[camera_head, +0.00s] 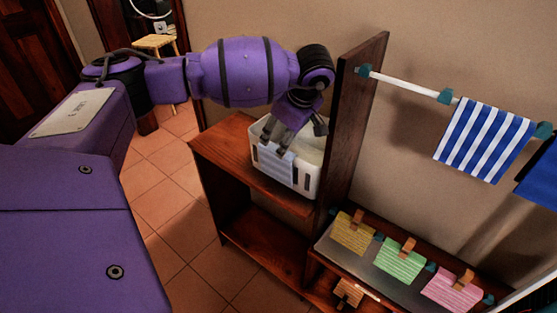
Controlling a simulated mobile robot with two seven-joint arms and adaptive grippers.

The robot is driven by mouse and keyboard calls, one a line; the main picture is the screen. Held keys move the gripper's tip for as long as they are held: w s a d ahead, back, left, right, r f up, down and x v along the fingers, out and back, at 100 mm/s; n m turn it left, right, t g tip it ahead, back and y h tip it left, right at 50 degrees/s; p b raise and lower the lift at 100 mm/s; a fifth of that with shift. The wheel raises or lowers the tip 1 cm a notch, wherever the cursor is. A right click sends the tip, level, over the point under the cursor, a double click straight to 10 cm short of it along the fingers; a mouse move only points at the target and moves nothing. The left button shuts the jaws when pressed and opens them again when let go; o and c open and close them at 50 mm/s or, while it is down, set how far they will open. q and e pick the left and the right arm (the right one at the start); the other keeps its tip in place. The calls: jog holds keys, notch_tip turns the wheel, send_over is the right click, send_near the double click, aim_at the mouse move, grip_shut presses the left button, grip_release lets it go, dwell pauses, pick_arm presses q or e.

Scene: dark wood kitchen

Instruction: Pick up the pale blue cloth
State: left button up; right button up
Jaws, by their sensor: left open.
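The pale blue cloth (278,166) hangs over the front wall of the white basket (303,181), which stands on the wooden shelf. The cloth's upper part is hidden behind my gripper. My left gripper (291,138) is open and points down over the basket, with its fingers at the cloth's upper edge. I cannot tell whether the fingers touch the cloth. My right gripper is not in view.
A tall wooden panel (353,125) stands just right of the basket. A white rail (405,83) holds a blue-and-white striped towel (485,139). Yellow, green (400,261) and pink cloths with clips lie lower right. A wooden stool (154,42) stands behind.

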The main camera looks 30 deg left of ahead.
aim_at(277, 148)
pick_arm(q)
jog(key=x, duration=0.6)
jog(key=shift+w+a+f, duration=0.1)
jog(key=shift+f, duration=0.1)
jog(key=shift+f, duration=0.2)
dwell(0.4)
grip_shut()
dwell(0.4)
